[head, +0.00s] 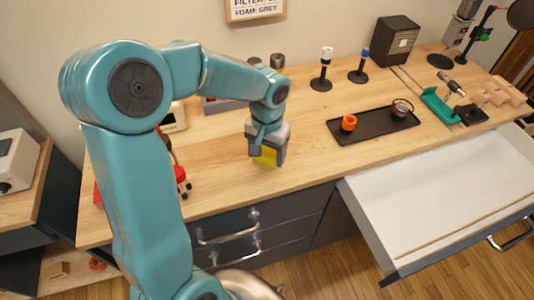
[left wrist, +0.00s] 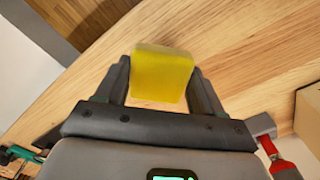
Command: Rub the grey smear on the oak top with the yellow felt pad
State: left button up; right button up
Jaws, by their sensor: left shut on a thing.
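My left gripper (head: 268,149) is shut on the yellow felt pad (head: 266,157) above the front middle of the oak top (head: 225,185). In the left wrist view the pad (left wrist: 162,75) sits between the two fingers, with pale wood grain behind it. I cannot tell whether the pad touches the top. I can make out no grey smear in either view; the gripper and arm hide part of the top. My right gripper is not in view.
An open white drawer (head: 440,190) juts out at the front right. Two dark stands (head: 321,83) (head: 358,76) and a black box (head: 394,42) stand behind. Red-handled tools (head: 182,180) are left of the gripper.

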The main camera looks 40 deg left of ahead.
pick_arm(q)
jog(key=shift+s+d+r+p, duration=0.15)
jog(key=shift+r+p, duration=0.35)
jog(key=shift+r, duration=0.75)
